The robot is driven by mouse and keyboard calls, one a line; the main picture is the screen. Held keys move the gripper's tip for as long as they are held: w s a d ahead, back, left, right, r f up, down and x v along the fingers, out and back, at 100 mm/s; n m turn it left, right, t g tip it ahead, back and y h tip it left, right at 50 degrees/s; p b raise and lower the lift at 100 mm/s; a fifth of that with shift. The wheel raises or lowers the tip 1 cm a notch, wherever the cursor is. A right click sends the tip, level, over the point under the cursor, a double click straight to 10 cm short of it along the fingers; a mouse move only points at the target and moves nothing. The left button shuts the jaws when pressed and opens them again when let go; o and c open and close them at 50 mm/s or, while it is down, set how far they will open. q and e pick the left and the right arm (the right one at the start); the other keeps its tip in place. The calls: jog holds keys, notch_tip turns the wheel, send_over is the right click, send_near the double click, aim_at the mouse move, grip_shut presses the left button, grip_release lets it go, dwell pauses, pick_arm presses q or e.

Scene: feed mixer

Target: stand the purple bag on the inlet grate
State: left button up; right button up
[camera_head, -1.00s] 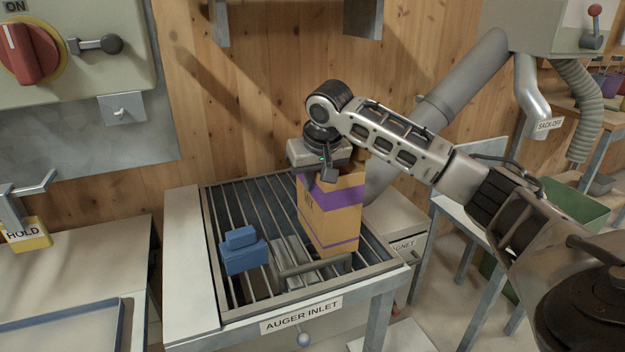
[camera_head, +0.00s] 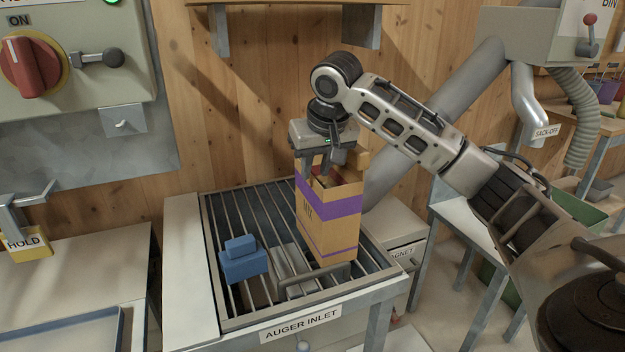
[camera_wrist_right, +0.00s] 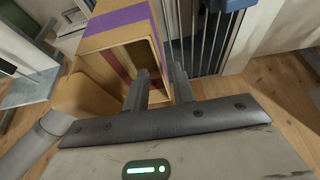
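The purple bag, a tan paper bag with purple bands and a MIX label (camera_head: 328,228), stands upright on the bars of the inlet grate (camera_head: 228,205), toward its right side. Its top is open. My right gripper (camera_head: 323,168) is just above the bag's top, fingers pointing down and apart, with nothing visibly clamped between them. In the right wrist view the fingers (camera_wrist_right: 160,88) show a gap, and the bag's open mouth (camera_wrist_right: 133,62) is just beyond them. Whether a fingertip still touches the bag's rim cannot be told. My left gripper is not in view.
A blue block-shaped object (camera_head: 243,262) sits on the grate left of the bag. A grey bar handle (camera_head: 315,280) lies in front of the bag. A sloping grey pipe (camera_head: 455,100) passes behind my right arm. A wooden shelf (camera_head: 300,5) hangs above.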

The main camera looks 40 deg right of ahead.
jog(key=v, duration=0.4)
jog(key=shift+r, duration=0.25)
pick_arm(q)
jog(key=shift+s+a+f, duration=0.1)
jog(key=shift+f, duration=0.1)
pick_arm(e)
jog(key=shift+s+r, duration=0.2)
jog(key=shift+r, duration=0.15)
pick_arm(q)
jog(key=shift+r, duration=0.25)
